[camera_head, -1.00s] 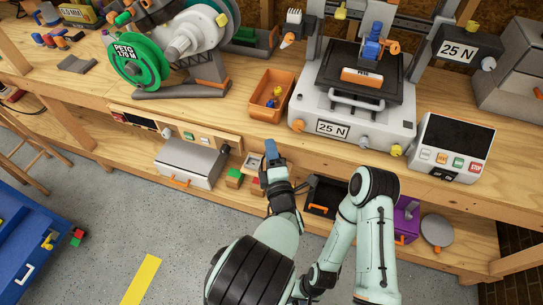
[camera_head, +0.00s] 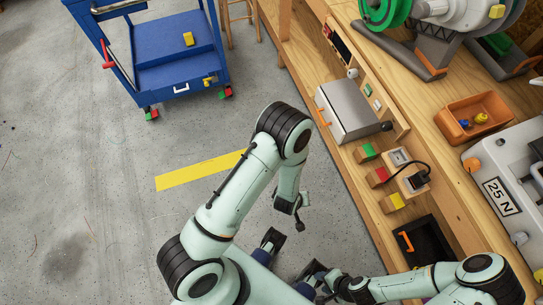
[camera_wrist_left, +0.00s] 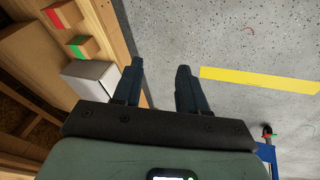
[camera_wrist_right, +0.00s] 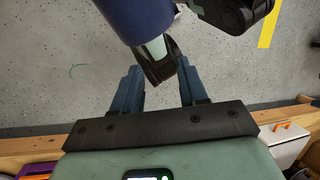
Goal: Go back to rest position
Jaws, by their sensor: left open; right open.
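In the left wrist view the left gripper (camera_wrist_left: 156,82) is open and empty over the grey floor, beside the edge of the wooden shelf.
The workbench (camera_head: 415,85) runs along the right, with an orange bin (camera_head: 444,121) on it. A grey box (camera_head: 346,108) and coloured blocks sit on its lower shelf. A blue cart (camera_head: 165,45) stands at top left. The floor (camera_head: 80,190) at left is clear.

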